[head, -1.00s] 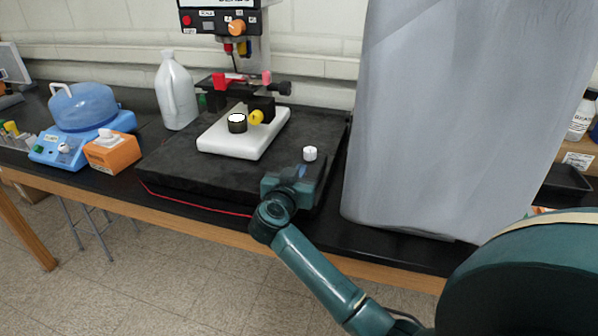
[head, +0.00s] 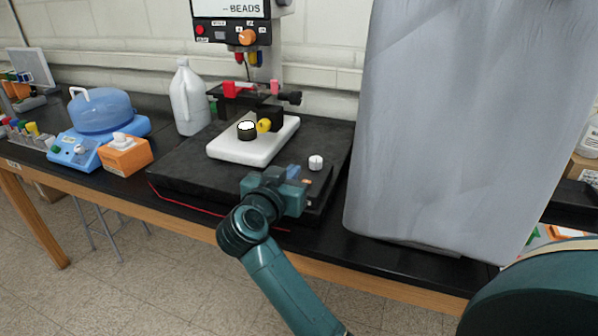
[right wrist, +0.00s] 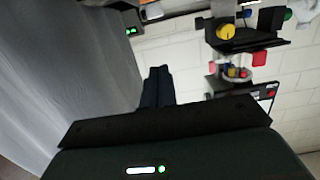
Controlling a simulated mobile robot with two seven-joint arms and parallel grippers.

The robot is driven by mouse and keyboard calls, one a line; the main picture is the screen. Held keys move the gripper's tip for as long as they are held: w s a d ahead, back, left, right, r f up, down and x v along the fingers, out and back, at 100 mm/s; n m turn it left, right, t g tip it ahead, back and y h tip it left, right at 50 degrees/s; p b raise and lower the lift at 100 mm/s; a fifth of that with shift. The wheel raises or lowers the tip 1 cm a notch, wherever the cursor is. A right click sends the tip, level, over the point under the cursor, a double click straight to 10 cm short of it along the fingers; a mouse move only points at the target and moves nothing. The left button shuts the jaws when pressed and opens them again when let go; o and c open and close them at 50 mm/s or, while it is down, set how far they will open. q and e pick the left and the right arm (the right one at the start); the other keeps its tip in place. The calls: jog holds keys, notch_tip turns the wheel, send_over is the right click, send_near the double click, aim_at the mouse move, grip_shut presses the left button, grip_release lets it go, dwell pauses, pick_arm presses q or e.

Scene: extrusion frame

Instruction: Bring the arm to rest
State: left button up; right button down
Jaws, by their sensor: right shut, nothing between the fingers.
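My right arm is teal and comes up from the bottom of the head view. Its right gripper (head: 292,173) is over the front part of the black platform, left of a small white knob (head: 316,162). I cannot tell the gap between gripper and platform. In the right wrist view the two dark fingers (right wrist: 157,86) are together, with nothing seen between them. My left gripper is not in view.
The black platform (head: 185,172) carries a white slab (head: 225,150) with a black-and-white knob and a yellow knob. A large grey covered shape (head: 440,130) stands close on the right. A white jug (head: 189,100), an orange box (head: 125,157) and a blue device (head: 75,150) stand left.

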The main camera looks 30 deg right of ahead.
jog(key=shift+s+a+r, duration=0.2)
jog(key=shift+s+a, duration=0.1)
jog(key=shift+a, duration=0.05)
dwell(0.3)
